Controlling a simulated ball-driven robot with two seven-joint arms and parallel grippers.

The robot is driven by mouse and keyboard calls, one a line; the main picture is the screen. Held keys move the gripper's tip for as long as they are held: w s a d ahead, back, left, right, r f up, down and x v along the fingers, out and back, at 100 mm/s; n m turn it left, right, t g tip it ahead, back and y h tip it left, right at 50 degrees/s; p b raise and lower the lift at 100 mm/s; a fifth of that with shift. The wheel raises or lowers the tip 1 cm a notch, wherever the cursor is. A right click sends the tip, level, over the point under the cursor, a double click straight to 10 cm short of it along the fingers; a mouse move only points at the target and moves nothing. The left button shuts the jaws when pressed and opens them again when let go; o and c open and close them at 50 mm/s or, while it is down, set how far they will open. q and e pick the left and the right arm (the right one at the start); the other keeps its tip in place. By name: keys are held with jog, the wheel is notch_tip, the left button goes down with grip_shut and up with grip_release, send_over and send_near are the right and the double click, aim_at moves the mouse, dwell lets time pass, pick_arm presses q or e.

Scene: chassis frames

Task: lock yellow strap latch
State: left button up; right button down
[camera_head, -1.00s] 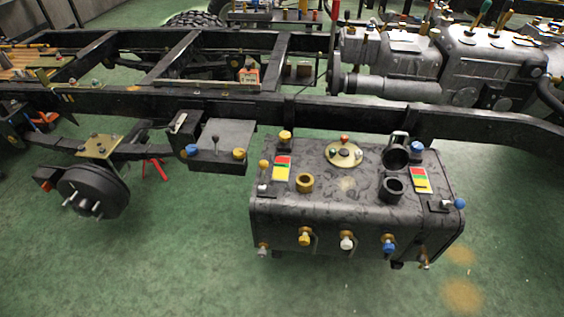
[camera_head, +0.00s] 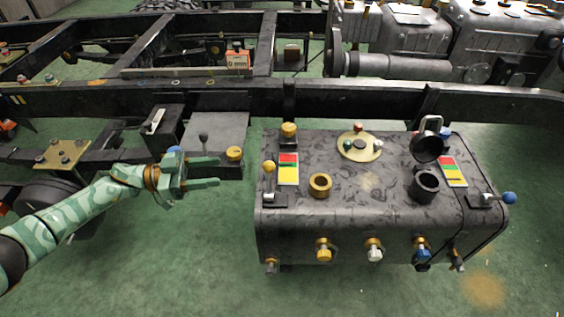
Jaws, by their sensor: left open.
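The dark tank (camera_head: 345,190) hangs beside the black frame rail. The yellow strap latch is a small lever with a yellow ball (camera_head: 269,167) on top, standing nearly upright from a dark base (camera_head: 274,199) at the tank's left top edge. A similar lever with a blue ball (camera_head: 508,198) leans outward at the tank's right edge. My left gripper (camera_head: 218,171) is open and empty. Its fingers point right toward the yellow lever, clearly apart from it in the picture. My right gripper is not in view.
A black box with a blue knob and a yellow knob (camera_head: 235,154) lies just behind my left fingers. Green floor (camera_head: 170,270) is free in front.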

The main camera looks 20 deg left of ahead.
aim_at(272, 166)
pick_arm(q)
jog(key=b+x, duration=0.1)
jog(key=x, duration=0.4)
jog(key=b+x, duration=0.1)
jog(key=x, duration=0.5)
jog(key=shift+w+f, duration=0.1)
jog(key=shift+f, duration=0.15)
jog(key=b+x, duration=0.1)
jog(key=x, duration=0.3)
jog(key=shift+w+d+r, duration=0.15)
jog(key=shift+w+d, duration=0.05)
jog(key=shift+d, duration=0.2)
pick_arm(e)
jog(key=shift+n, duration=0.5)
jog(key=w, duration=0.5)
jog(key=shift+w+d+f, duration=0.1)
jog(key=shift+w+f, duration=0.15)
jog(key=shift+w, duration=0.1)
pick_arm(q)
jog(key=shift+c, duration=0.3)
grip_shut()
